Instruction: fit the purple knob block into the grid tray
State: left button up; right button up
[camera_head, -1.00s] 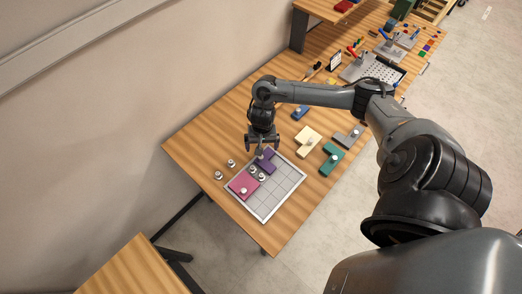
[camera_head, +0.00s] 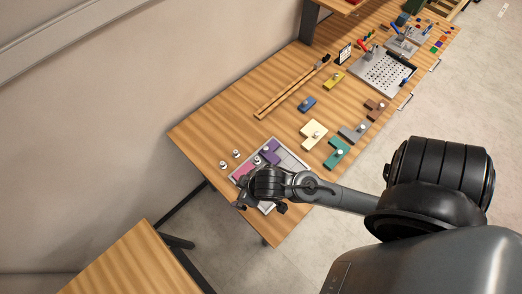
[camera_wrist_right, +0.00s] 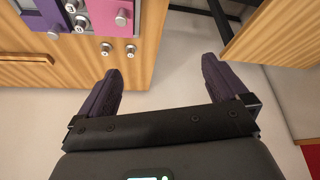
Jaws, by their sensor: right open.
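The purple knob block (camera_head: 270,151) lies in the upper corner of the grid tray (camera_head: 288,159). I cannot tell whether it sits fully flat. A pink knob block (camera_head: 242,170) lies beside it, partly hidden by my arm. My right gripper (camera_head: 261,207) is over the near side of the tray and hides much of it. In the right wrist view its fingers (camera_wrist_right: 161,68) are spread and empty above the floor. The purple block (camera_wrist_right: 44,14) and pink block (camera_wrist_right: 103,14) show there at the top left, apart from the fingers. My left gripper is out of view.
Small metal knobs (camera_head: 223,165) stand on the table (camera_head: 210,135) left of the tray. Cream (camera_head: 313,134), teal (camera_head: 337,152), grey (camera_head: 353,132), brown (camera_head: 376,108), blue (camera_head: 307,104) and yellow (camera_head: 333,81) blocks lie beyond. Another table (camera_head: 135,270) stands lower left.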

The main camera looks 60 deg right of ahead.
jog(key=shift+n+g, duration=0.5)
jog(key=shift+g, duration=0.2)
jog(key=s, duration=0.1)
jog(key=s+d+r, duration=0.1)
jog(key=s, duration=0.3)
jog(key=shift+d+r, duration=0.25)
jog(key=shift+w, duration=0.1)
